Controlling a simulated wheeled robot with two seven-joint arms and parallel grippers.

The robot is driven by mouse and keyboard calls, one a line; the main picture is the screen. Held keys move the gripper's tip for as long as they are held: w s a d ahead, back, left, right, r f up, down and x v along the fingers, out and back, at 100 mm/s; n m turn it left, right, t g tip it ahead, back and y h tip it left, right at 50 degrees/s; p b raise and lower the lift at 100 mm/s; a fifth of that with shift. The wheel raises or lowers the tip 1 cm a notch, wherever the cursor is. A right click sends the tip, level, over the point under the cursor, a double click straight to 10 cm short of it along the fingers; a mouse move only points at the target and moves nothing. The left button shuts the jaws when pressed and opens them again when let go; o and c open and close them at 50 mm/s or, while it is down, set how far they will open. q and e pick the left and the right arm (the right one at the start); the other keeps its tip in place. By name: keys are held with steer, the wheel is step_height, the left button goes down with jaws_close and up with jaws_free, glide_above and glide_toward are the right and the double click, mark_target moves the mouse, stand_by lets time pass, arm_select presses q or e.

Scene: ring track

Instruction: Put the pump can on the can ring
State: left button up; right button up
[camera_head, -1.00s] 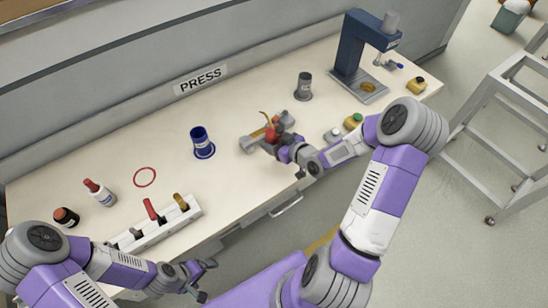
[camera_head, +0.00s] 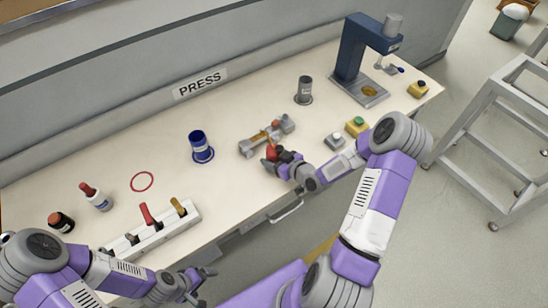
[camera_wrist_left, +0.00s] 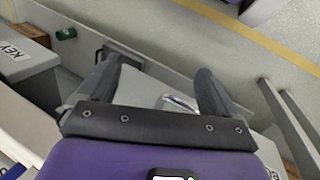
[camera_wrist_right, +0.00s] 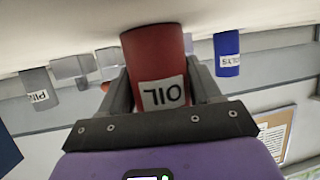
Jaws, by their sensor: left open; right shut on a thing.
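The red pump can (camera_wrist_right: 160,70), with a white OIL label, is between the fingers of my right gripper (camera_wrist_right: 160,92) in the right wrist view. In the head view the can (camera_head: 271,152) is small and partly covered by my right gripper (camera_head: 273,160), near the table's front edge, just in front of a grey fixture. The can ring is a red outline (camera_head: 142,181) on the left part of the table, and it is empty. My left gripper (camera_head: 203,284) is open and empty in front of the table. Its open fingers also show in the left wrist view (camera_wrist_left: 157,82).
A blue can (camera_head: 201,147) stands on a blue ring between the red ring and the grey fixture (camera_head: 285,124). A grey can (camera_head: 304,90) and a press (camera_head: 350,50) are farther right.

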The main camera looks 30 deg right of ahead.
steer(key=o, duration=1.2)
